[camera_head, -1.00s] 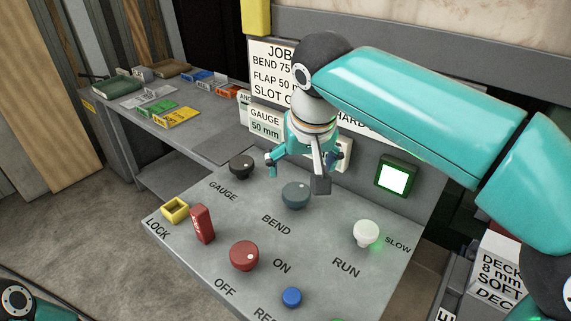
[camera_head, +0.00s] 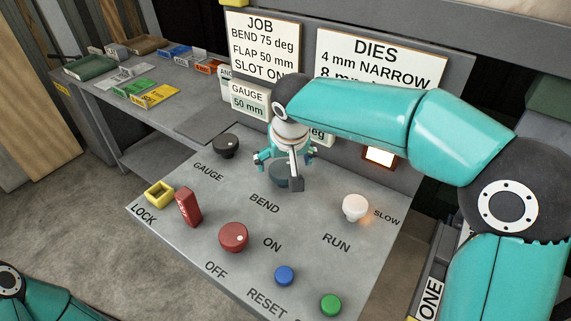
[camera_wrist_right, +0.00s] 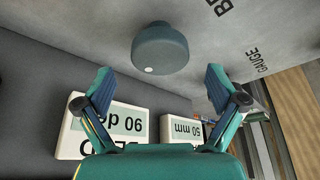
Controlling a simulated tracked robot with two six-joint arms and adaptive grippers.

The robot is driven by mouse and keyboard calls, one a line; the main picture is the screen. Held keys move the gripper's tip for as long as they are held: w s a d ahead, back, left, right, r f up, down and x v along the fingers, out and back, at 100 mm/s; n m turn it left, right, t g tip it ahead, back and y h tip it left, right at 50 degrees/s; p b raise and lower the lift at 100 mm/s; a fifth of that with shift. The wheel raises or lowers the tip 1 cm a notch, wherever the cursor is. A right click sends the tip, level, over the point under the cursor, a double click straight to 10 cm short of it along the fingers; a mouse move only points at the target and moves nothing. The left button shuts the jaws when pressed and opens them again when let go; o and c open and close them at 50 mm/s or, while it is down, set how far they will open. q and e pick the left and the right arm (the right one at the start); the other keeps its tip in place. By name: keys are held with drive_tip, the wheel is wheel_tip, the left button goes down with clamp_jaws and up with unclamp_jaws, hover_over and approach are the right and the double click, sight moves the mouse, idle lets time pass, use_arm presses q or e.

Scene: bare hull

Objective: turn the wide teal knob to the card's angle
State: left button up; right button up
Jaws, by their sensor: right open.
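The wide teal knob (camera_head: 280,180) sits on the sloped panel above the word BEND, partly hidden by my right gripper (camera_head: 280,168). In the right wrist view the knob (camera_wrist_right: 160,48) shows whole, with a white dot on its rim. My right gripper (camera_wrist_right: 160,80) is open and empty there, its fingers apart, with the knob ahead of the gap. I cannot tell whether they touch. The JOB card (camera_head: 262,45) reads BEND 75 deg. A readout sign (camera_wrist_right: 125,124) reads 90 de, its end hidden by a finger. My left gripper is out of view.
A dark GAUGE knob (camera_head: 226,146) stands left of the teal knob, a red knob (camera_head: 233,236) in front.

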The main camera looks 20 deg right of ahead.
sight(283, 168)
drive_tip(key=shift+x, duration=1.5)
drive_tip(key=shift+c, duration=0.2)
